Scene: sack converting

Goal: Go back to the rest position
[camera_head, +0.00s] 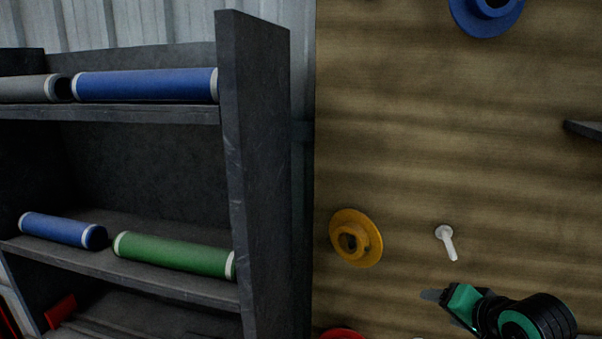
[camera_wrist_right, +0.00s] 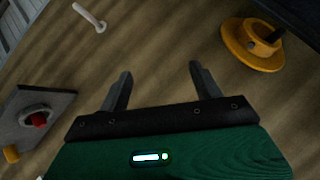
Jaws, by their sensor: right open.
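My right gripper (camera_head: 432,296) is at the lower right of the head view, in front of the wooden board (camera_head: 450,130). In the right wrist view its two fingers (camera_wrist_right: 160,70) stand apart with nothing between them, only bare board behind. A white peg (camera_head: 446,243) sticks out of the board just above the gripper; it also shows in the wrist view (camera_wrist_right: 90,17). A yellow flanged piece (camera_head: 369,249) is on the board to the left, apart from the gripper. My left gripper is in neither view.
A dark shelf rack (camera_head: 262,170) stands at the left, holding blue rolls (camera_head: 145,85), a green roll (camera_head: 172,253) and a grey roll. A blue flanged piece (camera_head: 487,14) is high on the board. The wrist view shows a grey plate (camera_wrist_right: 58,103) with a red knob.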

